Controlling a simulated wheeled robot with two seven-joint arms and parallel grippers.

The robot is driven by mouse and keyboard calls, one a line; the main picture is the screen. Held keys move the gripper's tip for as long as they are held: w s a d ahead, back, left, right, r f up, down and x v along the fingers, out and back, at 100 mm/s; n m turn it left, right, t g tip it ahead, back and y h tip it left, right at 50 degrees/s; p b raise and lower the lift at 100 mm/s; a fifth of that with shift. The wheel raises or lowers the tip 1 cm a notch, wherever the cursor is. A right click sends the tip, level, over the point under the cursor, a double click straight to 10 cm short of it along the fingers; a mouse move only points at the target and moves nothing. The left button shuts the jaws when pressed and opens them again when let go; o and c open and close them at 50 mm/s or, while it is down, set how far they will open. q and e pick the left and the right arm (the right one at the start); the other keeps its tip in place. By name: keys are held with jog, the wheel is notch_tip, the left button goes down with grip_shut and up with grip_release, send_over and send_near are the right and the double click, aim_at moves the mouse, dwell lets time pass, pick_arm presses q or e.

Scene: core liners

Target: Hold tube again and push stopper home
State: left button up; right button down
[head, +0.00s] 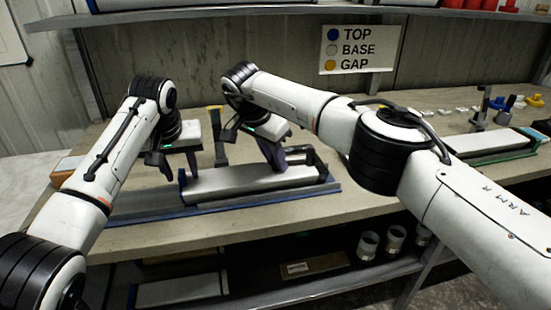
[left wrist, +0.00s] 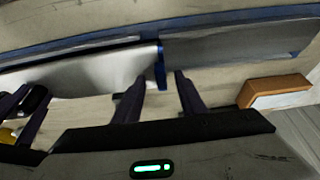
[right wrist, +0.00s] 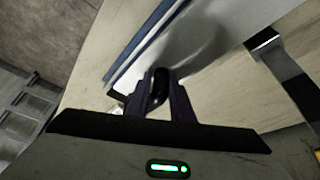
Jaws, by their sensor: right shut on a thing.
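The pale grey tube (head: 245,181) lies lengthwise along the blue-edged rail on the bench. A blue stopper (head: 182,184) is at its left end; the left wrist view shows the stopper (left wrist: 160,66) against the tube's end (left wrist: 100,72). I cannot tell how deep it sits. My left gripper (head: 180,168) is open and empty; its fingertips (left wrist: 158,86) are just short of the stopper, one to each side.
A brown block (left wrist: 272,91) lies left of the tube. A dark upright with a yellow top (head: 217,135) stands behind it. A sign (head: 358,49) pairs blue with top. Another tray (head: 490,143) and small parts are at the right. Cups stand on the lower shelf (head: 368,246).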

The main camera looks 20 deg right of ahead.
aim_at(262, 179)
pick_arm(q)
jog(key=shift+o, duration=1.3)
jog(key=shift+r, duration=0.1)
jog(key=shift+r, duration=3.9)
jog(key=shift+a, duration=0.1)
pick_arm(e)
jog(key=c, duration=1.5)
grip_release()
jog(key=shift+o, duration=0.2)
jog(key=shift+r, duration=0.15)
jog(key=v, duration=1.2)
